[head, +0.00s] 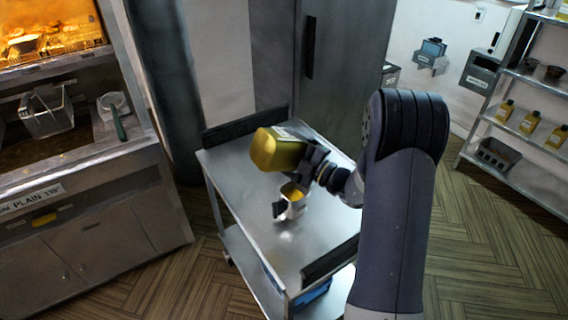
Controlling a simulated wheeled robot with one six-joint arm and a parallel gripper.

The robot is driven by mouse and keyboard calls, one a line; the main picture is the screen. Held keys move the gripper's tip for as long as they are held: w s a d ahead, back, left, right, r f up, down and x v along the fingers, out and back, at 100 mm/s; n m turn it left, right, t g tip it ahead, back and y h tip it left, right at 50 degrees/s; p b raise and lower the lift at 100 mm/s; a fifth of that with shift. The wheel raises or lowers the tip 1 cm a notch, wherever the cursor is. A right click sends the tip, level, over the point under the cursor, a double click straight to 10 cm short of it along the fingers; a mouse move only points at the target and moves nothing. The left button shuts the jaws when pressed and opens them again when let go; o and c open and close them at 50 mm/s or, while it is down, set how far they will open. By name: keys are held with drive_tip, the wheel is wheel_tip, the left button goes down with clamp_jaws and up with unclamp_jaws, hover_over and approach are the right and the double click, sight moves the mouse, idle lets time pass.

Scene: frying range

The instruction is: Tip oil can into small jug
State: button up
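The small jug (291,208) stands upright on the trolley, below and slightly right of the can. It is pale metal with a dark handle on its left, and yellow shows inside its mouth. No stream of oil can be made out between the can and the jug.
The steel trolley (249,212) has dark raised ends and clear top around the jug. A frying range (90,200) with a basket (47,112) stands at the left. Shelves (515,130) with several yellow bottles stand at the right. A tall dark cabinet (345,65) is behind.

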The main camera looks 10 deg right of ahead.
sight(294, 140)
drive_tip(key=n+g, duration=0.1)
drive_tip(key=n, duration=0.1)
drive_tip(key=r+n+g+h, duration=0.1)
drive_tip(key=n, duration=0.2)
drive_tip(key=shift+r+n, duration=0.1)
drive_tip(key=shift+n, duration=0.2)
drive_tip(key=n+h, duration=0.1)
drive_tip(key=n, duration=0.1)
drive_tip(key=n+h, duration=0.1)
drive_tip(key=n, duration=0.1)
drive_tip(key=shift+r+n+g, duration=0.3)
drive_tip(key=shift+r, duration=0.1)
drive_tip(key=n+h+b, duration=0.1)
drive_tip(key=n, duration=0.1)
drive_tip(key=shift+a+r+n+h+b, duration=0.1)
drive_tip(key=shift+n+h+b, duration=0.2)
drive_tip(key=shift+h+b, duration=0.1)
drive_tip(key=shift+r+n+h+b, duration=0.15)
drive_tip(key=shift+n+h+b, duration=0.65)
drive_tip(key=shift+n+b, duration=0.3)
drive_tip(key=n+h+b, duration=0.2)
drive_tip(key=shift+r+n, duration=0.4)
drive_tip(key=shift+r+n+t, duration=0.25)
drive_tip(key=shift+n+t, duration=0.05)
drive_tip(key=shift+t, duration=0.1)
